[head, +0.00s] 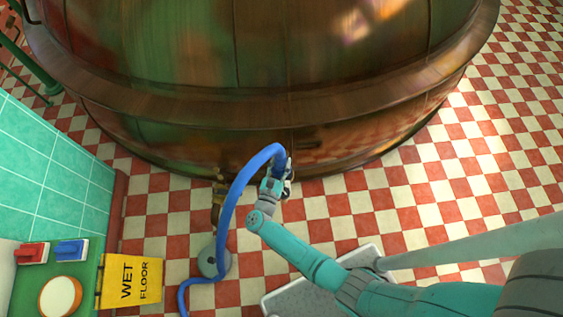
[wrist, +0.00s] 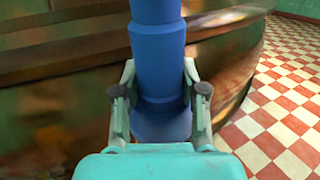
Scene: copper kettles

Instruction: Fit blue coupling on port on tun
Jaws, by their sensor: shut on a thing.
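The big copper tun (head: 300,110) fills the top of the head view, and its curved side fills the left of the wrist view (wrist: 55,110). My gripper (head: 283,182) is low against the tun's side. In the wrist view my gripper (wrist: 160,92) is shut on the blue coupling (wrist: 160,80), with one finger on each side of it. The blue hose (head: 235,200) arches up from the floor to my gripper. The port is not clearly visible, and I cannot tell whether the coupling touches it.
A brass fitting (head: 217,200) stands left of the hose, above a grey round base (head: 213,262). A yellow wet floor sign (head: 131,281) is at lower left, beside a green counter with red (head: 32,253) and blue (head: 71,251) things. Checkered floor (head: 480,190) is clear at right.

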